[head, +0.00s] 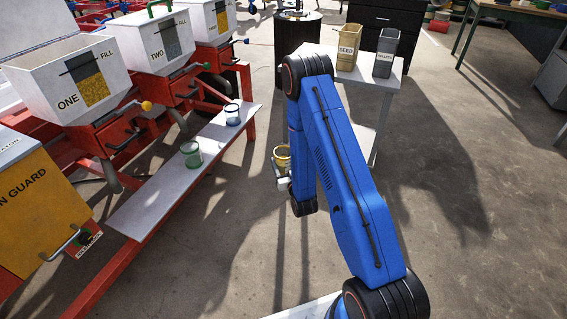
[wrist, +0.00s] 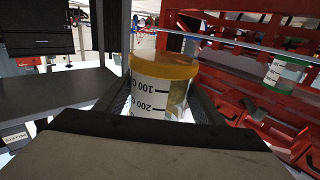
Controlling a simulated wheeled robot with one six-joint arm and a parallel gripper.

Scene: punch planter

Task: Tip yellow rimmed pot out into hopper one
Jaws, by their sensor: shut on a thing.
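The yellow-rimmed pot (head: 282,153) is a small clear measuring pot, held in the air left of the white bench. In the wrist view the pot (wrist: 163,88) sits between the fingers, with its yellow rim at the top of the picture and a white scale on its side. My gripper (head: 283,180) is shut on it; in the wrist view the fingers (wrist: 160,110) flank it. Hopper one (head: 45,92) is the white box marked ONE at the left, with a yellow-filled window. The pot is well right of it.
A green-rimmed pot (head: 191,154) and a blue-rimmed pot (head: 232,114) stand on a white shelf (head: 150,205) before the hoppers. Hopper two (head: 150,42) is behind hopper one. A SEED bin (head: 349,48) and a grey bin (head: 386,55) stand on the bench.

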